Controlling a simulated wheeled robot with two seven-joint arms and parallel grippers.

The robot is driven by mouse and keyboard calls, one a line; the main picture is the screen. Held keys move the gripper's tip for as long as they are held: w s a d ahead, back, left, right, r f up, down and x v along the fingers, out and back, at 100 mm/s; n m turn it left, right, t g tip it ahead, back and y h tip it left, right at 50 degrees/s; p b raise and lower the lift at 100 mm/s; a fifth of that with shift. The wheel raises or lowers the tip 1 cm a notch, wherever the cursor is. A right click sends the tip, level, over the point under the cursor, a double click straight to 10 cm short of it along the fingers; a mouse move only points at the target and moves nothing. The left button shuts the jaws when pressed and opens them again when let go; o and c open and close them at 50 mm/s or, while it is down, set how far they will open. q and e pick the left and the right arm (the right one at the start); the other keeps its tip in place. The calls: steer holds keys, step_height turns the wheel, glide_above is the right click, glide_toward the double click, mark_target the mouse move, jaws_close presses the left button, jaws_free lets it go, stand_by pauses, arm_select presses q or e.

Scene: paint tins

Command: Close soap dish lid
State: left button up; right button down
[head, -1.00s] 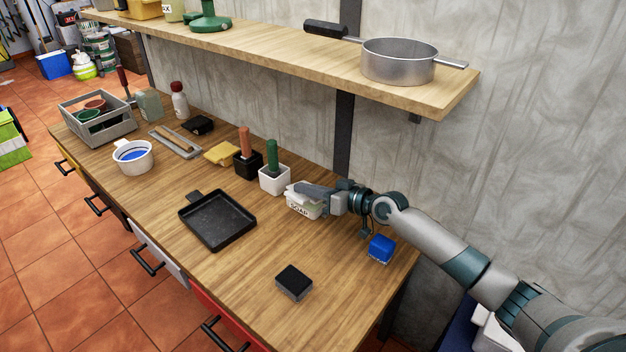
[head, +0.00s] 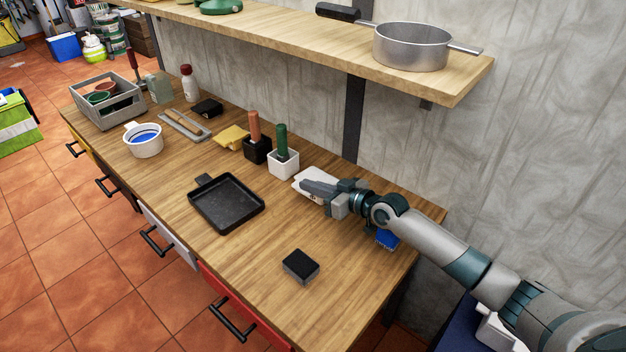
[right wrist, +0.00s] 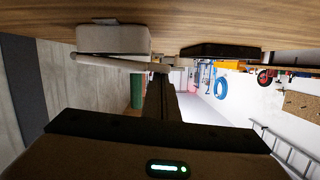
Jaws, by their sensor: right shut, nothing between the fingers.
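The white soap dish (right wrist: 113,40) stands on the workbench near the wall; the right wrist view shows it upside down. Its pale lid (head: 309,174) lies over it and shows edge-on in the right wrist view (right wrist: 108,61). The lid looks slightly tilted, close to the body at one end and a little apart at the other. My right gripper (head: 308,186) is shut and empty, its fingers over the lid, hiding part of it. I cannot tell whether the fingertips touch it. My left gripper is not in view.
A white brush holder (head: 283,164) stands just left of the dish. A black tray (head: 227,204) and a black-topped block (head: 300,266) lie in front. A blue block (head: 387,239) sits partly behind my right arm. A shelf with a steel pan (head: 411,47) hangs above.

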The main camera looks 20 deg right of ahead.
steer(key=shift+a+f+b, duration=0.15)
steer(key=shift+f+b, duration=0.2)
steer(key=shift+f, duration=0.3)
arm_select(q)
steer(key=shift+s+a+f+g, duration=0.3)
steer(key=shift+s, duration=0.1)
arm_select(e)
steer(key=shift+r, duration=0.1)
steer(key=shift+r, duration=0.4)
step_height(320, 180, up, 3)
steer(key=shift+r, duration=0.15)
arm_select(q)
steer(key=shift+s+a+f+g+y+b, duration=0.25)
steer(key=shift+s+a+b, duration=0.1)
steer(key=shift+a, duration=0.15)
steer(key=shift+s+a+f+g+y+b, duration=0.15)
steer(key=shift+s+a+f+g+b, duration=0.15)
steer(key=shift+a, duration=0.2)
arm_select(e)
steer(key=s+d+r, duration=0.6)
steer(key=s+d, duration=0.1)
steer(key=s, duration=0.2)
steer(key=shift+d+r, duration=0.35)
steer(key=shift+r, duration=0.05)
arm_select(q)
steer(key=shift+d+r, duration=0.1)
arm_select(e)
steer(key=shift+w, duration=0.1)
